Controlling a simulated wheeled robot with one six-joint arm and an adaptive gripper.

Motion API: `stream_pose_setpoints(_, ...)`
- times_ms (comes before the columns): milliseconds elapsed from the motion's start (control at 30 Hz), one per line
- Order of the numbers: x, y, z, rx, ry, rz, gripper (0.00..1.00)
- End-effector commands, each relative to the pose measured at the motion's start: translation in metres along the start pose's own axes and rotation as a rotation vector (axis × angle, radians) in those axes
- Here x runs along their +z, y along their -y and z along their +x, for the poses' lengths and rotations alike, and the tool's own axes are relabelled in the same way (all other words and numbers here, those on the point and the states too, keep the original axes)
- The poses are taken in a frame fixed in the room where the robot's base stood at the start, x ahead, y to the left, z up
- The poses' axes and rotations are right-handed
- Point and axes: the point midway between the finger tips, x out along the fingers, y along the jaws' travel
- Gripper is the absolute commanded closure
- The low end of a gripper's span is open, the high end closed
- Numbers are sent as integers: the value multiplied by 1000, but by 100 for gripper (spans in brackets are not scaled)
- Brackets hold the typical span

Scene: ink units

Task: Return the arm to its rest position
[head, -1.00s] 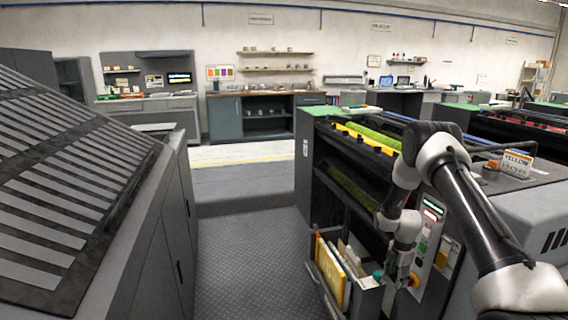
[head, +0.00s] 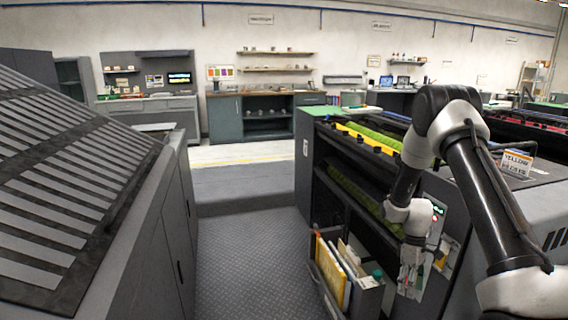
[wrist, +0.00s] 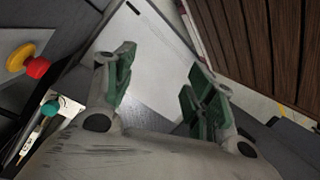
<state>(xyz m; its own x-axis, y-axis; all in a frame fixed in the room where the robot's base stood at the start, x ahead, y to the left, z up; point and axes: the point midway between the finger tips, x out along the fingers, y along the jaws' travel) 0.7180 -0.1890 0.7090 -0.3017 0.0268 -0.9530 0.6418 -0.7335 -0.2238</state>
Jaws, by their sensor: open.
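My arm reaches across the right side of the head view, bent at a high elbow, in front of the grey press unit with the "YELLOW" sign (head: 515,164). My gripper (head: 408,284) hangs down beside the press's front, to the right of a holder with folders. In the wrist view my gripper (wrist: 160,72) has its two green-padded fingers well apart, with nothing between them. A pale flat panel (wrist: 150,45) lies beyond the fingers.
The holder with yellow and white folders (head: 336,268) stands close to the gripper's left. A red and yellow button (wrist: 36,67) shows at the left of the wrist view. A slanted grey console (head: 70,190) stands at left. The patterned floor (head: 245,265) between is clear.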

Motion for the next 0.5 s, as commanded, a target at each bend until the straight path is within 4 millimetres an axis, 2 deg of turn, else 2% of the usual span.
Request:
stream_pose_setpoints(33,8,10,-22,2,-1,62,45)
stream_pose_setpoints(167,35,44,-79,6,-3,257,45)
stream_pose_setpoints(300,70,88,-142,23,-26,456,45)
stream_pose_setpoints(500,124,152,-209,60,-98,663,45)
